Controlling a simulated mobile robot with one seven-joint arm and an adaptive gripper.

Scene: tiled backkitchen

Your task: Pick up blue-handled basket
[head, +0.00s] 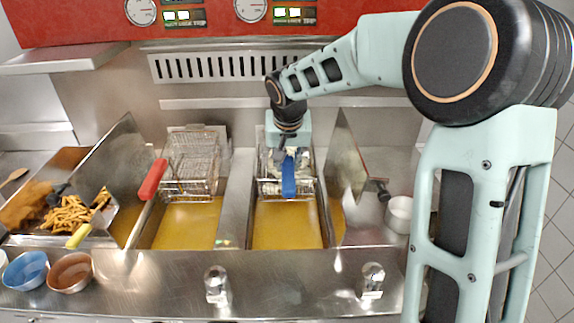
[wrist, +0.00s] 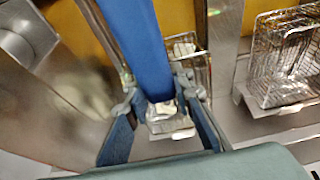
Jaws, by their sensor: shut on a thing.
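The blue-handled basket (head: 270,187) is at the back of the right fryer well, with its blue handle (head: 289,178) pointing toward the front. My gripper (head: 282,160) is over the basket and shut on the handle. In the wrist view the blue handle (wrist: 148,50) runs between the two fingers of my gripper (wrist: 160,108). A little of the wire mesh (wrist: 187,60) shows beyond it. My gripper hides much of the basket in the head view, so I cannot tell whether it touches its support.
A red-handled basket (head: 190,168) stands to the left over another oil well (head: 188,225). An upright metal panel (head: 344,165) is close on the right. A white bowl (head: 399,214) stands beyond it. Fries (head: 70,213) lie in a tray at left.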

